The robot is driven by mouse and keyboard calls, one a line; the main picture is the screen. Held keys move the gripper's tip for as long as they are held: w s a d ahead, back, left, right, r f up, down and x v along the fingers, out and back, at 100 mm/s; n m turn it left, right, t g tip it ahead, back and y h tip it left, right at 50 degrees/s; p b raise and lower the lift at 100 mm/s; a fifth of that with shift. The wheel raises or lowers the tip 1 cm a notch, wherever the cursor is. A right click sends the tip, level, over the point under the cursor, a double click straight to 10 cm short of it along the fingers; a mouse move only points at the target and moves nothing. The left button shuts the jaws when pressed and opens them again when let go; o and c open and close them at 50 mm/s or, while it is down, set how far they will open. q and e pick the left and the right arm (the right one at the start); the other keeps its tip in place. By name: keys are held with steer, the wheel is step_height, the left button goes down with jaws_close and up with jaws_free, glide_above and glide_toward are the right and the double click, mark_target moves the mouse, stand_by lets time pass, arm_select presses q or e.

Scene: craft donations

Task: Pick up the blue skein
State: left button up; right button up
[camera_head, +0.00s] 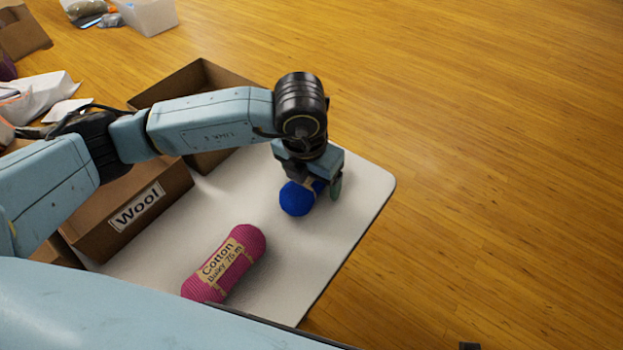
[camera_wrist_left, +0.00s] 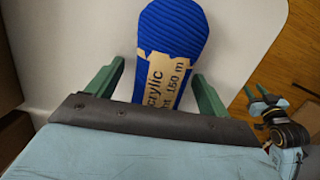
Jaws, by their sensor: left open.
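The blue skein (camera_head: 295,199) lies on the white table under my left gripper (camera_head: 318,188), which points down over it; the gripper hides part of the skein. In the left wrist view the blue skein (camera_wrist_left: 172,32) has a tan paper label reading "Acrylic" and 150 m or similar, and sits between the two green fingers of my left gripper (camera_wrist_left: 157,90). The fingers are apart, with a gap visible on each side of the skein.
A magenta skein (camera_head: 249,240) labelled Cotton lies nearer on the white table (camera_head: 330,240). A cardboard box labelled Wool (camera_head: 165,212) and another open box (camera_head: 205,75) stand left and behind. Bags and a clear bin (camera_head: 150,14) are on the floor.

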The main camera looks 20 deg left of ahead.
arm_select(q)
steer(key=shift+c, duration=0.4)
steer(key=c, duration=1)
steer(key=shift+r, duration=0.2)
